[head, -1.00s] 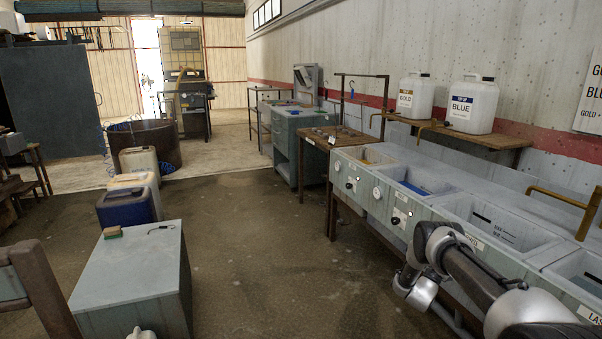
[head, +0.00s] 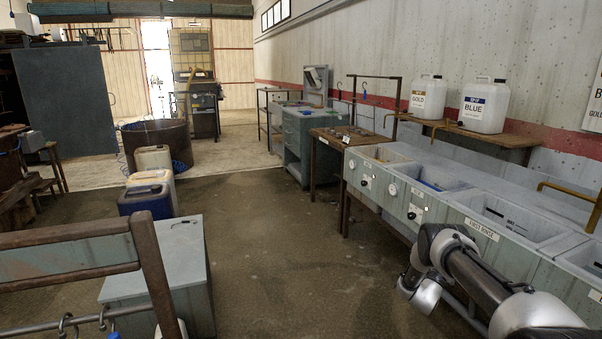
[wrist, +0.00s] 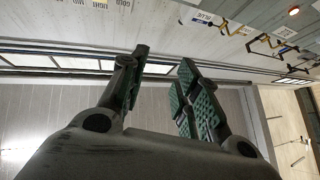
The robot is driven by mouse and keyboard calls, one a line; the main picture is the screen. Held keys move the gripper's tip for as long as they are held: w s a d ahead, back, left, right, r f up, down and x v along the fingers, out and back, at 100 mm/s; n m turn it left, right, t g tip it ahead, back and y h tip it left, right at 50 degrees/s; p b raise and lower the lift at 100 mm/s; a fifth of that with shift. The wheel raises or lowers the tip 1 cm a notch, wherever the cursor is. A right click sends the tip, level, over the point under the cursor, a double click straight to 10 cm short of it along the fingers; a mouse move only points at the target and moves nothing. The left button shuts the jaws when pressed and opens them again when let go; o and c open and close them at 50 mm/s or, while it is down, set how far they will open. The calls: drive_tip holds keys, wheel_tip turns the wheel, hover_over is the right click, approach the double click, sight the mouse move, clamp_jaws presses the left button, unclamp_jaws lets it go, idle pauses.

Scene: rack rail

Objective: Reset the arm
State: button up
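My gripper (wrist: 163,62) shows in the wrist view with its two green-padded fingers apart and nothing between them. It is open. In the head view my arm reaches in from the lower right, in front of the sinks, with the gripper itself not clearly seen. The wrist view looks up past the fingers at the wall and roof, tilted, with the signs at the top.
A rusty rack frame (head: 152,275) with hooks stands close at lower left. Behind it is a grey cabinet (head: 196,262). The sink bench (head: 455,222) runs along the right, below white jugs (head: 428,97). The floor (head: 262,240) between is clear.

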drive_tip(key=w+a+f+n+g+y, duration=0.2)
drive_tip(key=f+y, duration=0.4)
drive_tip(key=f, duration=0.3)
drive_tip(key=w+a+f+n+g+y, duration=0.1)
drive_tip(key=a+f+n+g+y, duration=0.15)
drive_tip(key=f+y, duration=0.55)
drive_tip(key=s+a+r+g+y, duration=0.2)
drive_tip(key=s+a+r+g, duration=0.15)
drive_tip(key=s+r, duration=0.35)
drive_tip(key=s+a+r+n+g+y, duration=0.1)
drive_tip(key=s+a+r+g+y, duration=0.15)
drive_tip(key=s+a+r, duration=0.5)
drive_tip(key=s+a+r+g+y, duration=0.15)
drive_tip(key=s+r+g, duration=0.25)
drive_tip(key=r, duration=0.5)
drive_tip(key=s+a+r+n+t+h, duration=0.1)
drive_tip(key=s+a+r, duration=0.3)
drive_tip(key=s+r, duration=2.6)
drive_tip(key=s+n+t, duration=0.1)
drive_tip(key=s, duration=0.2)
drive_tip(key=shift+r, duration=0.35)
drive_tip(key=shift+n, duration=0.25)
